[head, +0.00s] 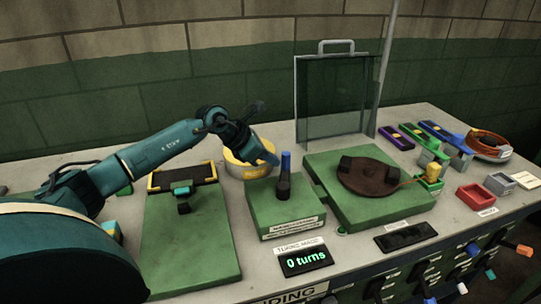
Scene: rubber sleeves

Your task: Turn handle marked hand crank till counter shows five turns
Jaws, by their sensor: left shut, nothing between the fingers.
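The hand crank is a green box (287,209) with a dark upright post and a blue-topped handle (286,163) on it. A white label is on its front, too small to read surely. In front of it the black counter (306,260) shows "0 turns" in green. My left gripper (271,157) reaches in from the left and points down and right. It is shut and empty, just left of the blue handle top; I cannot tell whether they touch. My right gripper is not in view.
A yellow round container (249,166) stands behind the crank box. Left is a green board with a black-and-yellow frame (183,177). Right is a green base with a brown disc (368,177), with a clear upright panel (335,98) behind it. Small coloured trays and blocks fill the right side.

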